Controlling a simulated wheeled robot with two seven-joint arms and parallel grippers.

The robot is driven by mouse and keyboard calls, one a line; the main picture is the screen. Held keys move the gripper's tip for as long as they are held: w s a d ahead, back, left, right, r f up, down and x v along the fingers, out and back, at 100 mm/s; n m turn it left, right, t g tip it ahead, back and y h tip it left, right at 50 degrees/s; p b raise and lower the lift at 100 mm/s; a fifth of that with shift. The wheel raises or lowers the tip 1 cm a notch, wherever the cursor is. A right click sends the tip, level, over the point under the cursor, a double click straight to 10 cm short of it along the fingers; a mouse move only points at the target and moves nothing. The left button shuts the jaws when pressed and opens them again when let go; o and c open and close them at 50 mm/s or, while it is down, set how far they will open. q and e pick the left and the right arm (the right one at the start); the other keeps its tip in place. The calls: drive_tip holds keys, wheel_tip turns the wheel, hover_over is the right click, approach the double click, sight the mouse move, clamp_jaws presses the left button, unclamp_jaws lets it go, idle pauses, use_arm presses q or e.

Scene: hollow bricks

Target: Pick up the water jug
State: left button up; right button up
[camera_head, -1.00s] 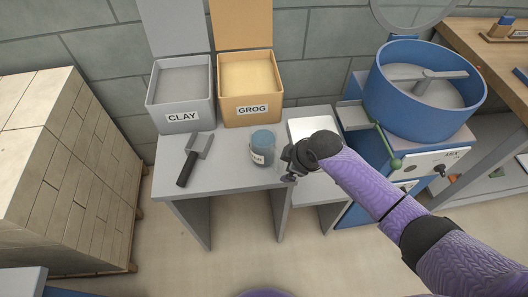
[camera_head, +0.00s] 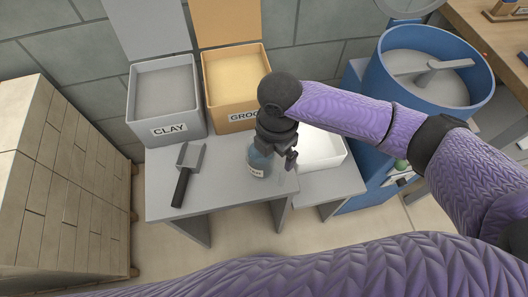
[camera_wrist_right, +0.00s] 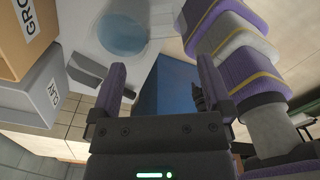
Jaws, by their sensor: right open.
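The water jug (camera_head: 259,166) is a clear blue jug with a label, standing on the grey table near its front edge. My right gripper (camera_head: 284,158) is over the jug's right side in the head view and hides part of its top. In the right wrist view the jug (camera_wrist_right: 124,34) shows at the top, beyond the left finger. My right gripper (camera_wrist_right: 160,78) is open there, with nothing between its fingers. I cannot tell whether it touches the jug. My left gripper is in neither view.
A CLAY bin (camera_head: 168,128) and a GROG bin (camera_head: 222,120) stand behind. A white tray (camera_head: 322,160) and a blue mixer (camera_head: 400,105) are at the right. Stacked bricks (camera_head: 75,190) stand at the left.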

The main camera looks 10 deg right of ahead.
sight(277, 166)
drive_tip(key=f+b, duration=0.1)
drive_tip(key=f, duration=0.2)
drive_tip(key=f+b, duration=0.1)
drive_tip(key=f, duration=0.2)
drive_tip(key=f+b, duration=0.2)
drive_tip(key=f, duration=0.1)
drive_tip(key=shift+s+d+f, duration=0.1)
drive_tip(key=shift+s+d, duration=0.1)
drive_tip(key=shift+d, duration=0.1)
drive_tip(key=c, duration=1.2)
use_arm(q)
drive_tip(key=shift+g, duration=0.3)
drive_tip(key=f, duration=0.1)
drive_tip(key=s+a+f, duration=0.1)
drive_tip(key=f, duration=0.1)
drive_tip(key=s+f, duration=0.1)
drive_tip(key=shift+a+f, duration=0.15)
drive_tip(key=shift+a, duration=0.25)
use_arm(e)
drive_tip(key=shift+r, duration=0.2)
clamp_jaws()
